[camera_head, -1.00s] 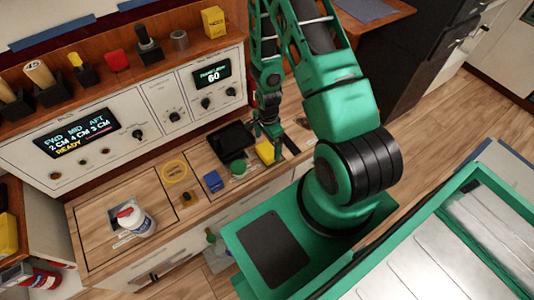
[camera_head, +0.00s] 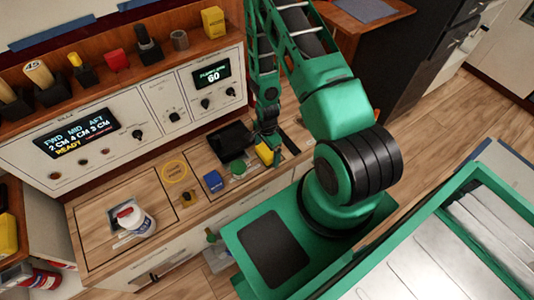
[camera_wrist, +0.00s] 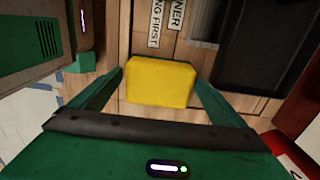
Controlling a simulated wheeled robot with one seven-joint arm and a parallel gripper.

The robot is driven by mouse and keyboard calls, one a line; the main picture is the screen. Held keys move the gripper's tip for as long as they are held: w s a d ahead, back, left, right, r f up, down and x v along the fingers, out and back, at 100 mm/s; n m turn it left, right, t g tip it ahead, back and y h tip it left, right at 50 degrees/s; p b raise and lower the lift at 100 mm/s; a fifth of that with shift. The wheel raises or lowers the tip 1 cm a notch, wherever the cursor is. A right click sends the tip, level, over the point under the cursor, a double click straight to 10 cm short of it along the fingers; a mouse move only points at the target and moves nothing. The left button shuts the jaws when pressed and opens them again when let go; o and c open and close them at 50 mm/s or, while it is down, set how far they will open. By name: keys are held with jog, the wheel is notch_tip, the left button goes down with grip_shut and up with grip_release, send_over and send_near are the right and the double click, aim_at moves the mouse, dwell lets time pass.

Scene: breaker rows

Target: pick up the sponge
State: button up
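The sponge (camera_head: 263,154) is a yellow block on the wooden counter, partly hidden behind my gripper in the head view. In the wrist view the sponge (camera_wrist: 161,83) lies between my two green fingers, near their tips. My gripper (camera_head: 272,153) is at the sponge, pointing down. In the wrist view my gripper (camera_wrist: 160,80) has its fingers spread on either side of the sponge. A gap shows by the left finger; the right finger is very near the sponge's edge, and I cannot tell if it touches.
The control panel (camera_head: 150,118) rises behind the counter.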

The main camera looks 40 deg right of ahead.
aim_at(267, 150)
jog(key=c, duration=0.9)
jog(key=shift+r, duration=0.1)
jog(key=shift+r, duration=0.35)
notch_tip(267, 150, up, 3)
jog(key=shift+r, duration=0.2)
jog(key=s+a+r, duration=0.1)
jog(key=a+r, duration=0.1)
jog(key=a, duration=0.1)
jog(key=s+a+r, duration=0.1)
jog(key=a+r, duration=0.1)
jog(key=a, duration=0.2)
jog(key=s+a+r, duration=0.2)
jog(key=a, duration=0.2)
jog(key=shift+r, duration=0.4)
